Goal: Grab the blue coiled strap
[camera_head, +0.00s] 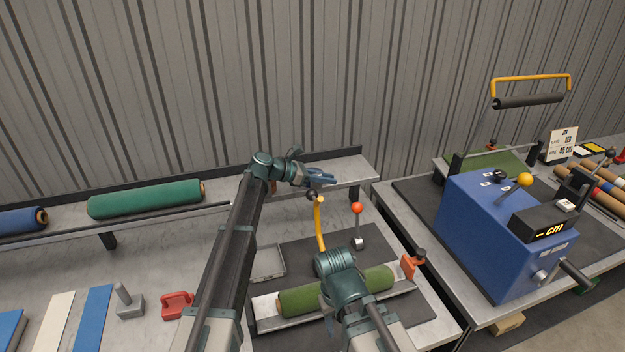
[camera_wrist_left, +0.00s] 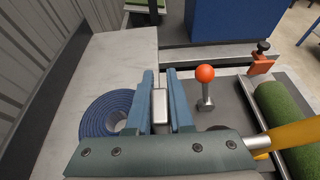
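The blue coiled strap (camera_wrist_left: 94,119) lies flat on the grey bench top in the left wrist view, a spiral roll with an open centre, partly covered by my gripper. In the head view I cannot make it out clearly. My left gripper (camera_head: 324,178) is over the back bench ledge. In the left wrist view its two blue fingers (camera_wrist_left: 162,76) are parted, to the right of the coil and apart from it. A pale metal block shows between the finger bases; I cannot tell what it is. My right arm's teal joint is above the green roll; its fingers are hidden.
An orange-knobbed lever (camera_head: 358,221) and a yellow curved handle (camera_head: 320,225) stand close to the left gripper. A green turf roll (camera_head: 365,284) lies in front. A blue machine (camera_head: 490,228) stands at right. A corrugated wall closes off the back.

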